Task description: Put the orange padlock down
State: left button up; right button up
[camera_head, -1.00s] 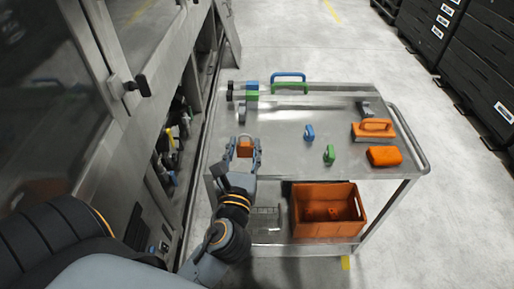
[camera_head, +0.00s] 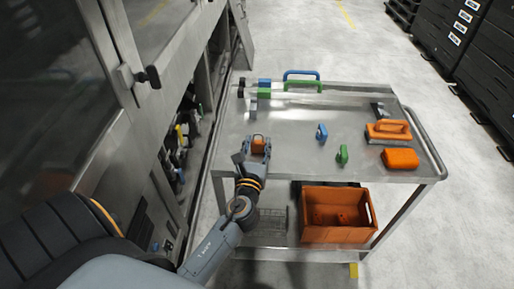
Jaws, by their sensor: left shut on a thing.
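The orange padlock (camera_head: 258,146) is between the fingers of my left gripper (camera_head: 256,150), which is shut on it. The padlock's orange body and a thin shackle show above the fingers; its lower part is hidden by them. The gripper is over the front left part of the metal cart's top (camera_head: 300,159). I cannot tell whether the padlock touches the cart top. A blue padlock (camera_head: 322,132) and a green padlock (camera_head: 342,154) stand on the cart top to the right. My right gripper is not in view.
An orange scrubber (camera_head: 388,130) and an orange block (camera_head: 400,158) are at the cart's right. Tools with blue and green handles (camera_head: 302,82) lie at the back. An orange crate (camera_head: 338,214) sits on the lower shelf. The washer (camera_head: 150,150) stands close on the left.

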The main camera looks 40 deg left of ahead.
pick_arm(q)
jog(key=o, duration=0.9)
jog(key=shift+f, duration=0.15)
jog(key=o, duration=0.4)
jog(key=shift+s+r, duration=0.15)
jog(key=shift+r, duration=0.05)
jog(key=shift+b+v, duration=1.15)
jog(key=shift+v, duration=4.75)
